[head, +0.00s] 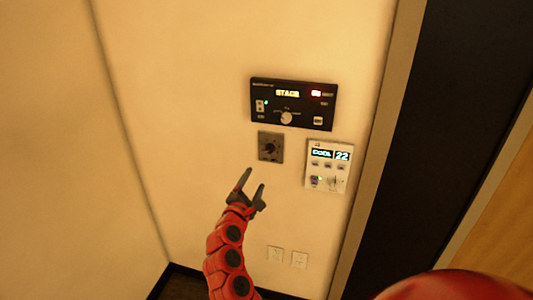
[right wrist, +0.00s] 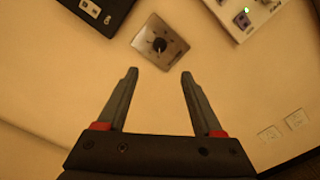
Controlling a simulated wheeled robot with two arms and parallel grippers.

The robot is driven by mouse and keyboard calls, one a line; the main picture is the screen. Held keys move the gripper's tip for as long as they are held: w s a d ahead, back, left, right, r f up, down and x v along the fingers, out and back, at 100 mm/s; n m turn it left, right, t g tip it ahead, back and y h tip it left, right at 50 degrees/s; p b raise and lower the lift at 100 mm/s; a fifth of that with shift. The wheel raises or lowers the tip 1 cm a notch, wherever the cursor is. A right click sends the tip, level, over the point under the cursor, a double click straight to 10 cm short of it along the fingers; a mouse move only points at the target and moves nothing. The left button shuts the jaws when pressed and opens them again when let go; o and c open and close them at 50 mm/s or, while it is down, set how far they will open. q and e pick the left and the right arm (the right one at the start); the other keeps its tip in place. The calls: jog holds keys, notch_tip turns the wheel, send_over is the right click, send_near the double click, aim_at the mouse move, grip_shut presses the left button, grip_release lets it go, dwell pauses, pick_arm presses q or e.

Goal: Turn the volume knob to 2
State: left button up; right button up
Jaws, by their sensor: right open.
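The volume knob is most likely the dark round knob (head: 270,148) on a small grey square plate (head: 263,156) on the wall, but its markings are too small to read. It also shows in the right wrist view as a black knob (right wrist: 159,44) with a light pointer line, on its tilted grey plate (right wrist: 175,56). My right gripper (head: 254,179) is open and empty, below and a little left of the plate in the head view. In the right wrist view its two fingers (right wrist: 159,75) stand apart, with the knob beyond and between their tips. My left gripper is not in view.
A white control panel (head: 326,184) reading 22 is at the right. Two wall plates (head: 275,254) sit low. A dark door frame (head: 430,130) stands right.

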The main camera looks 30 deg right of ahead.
aim_at(269, 150)
jog(key=p+x, duration=0.1)
jog(key=x, duration=1.4)
jog(key=shift+p, duration=0.4)
jog(key=shift+x, duration=1.05)
jog(key=shift+a, duration=0.1)
jog(key=shift+f, duration=0.1)
grip_shut()
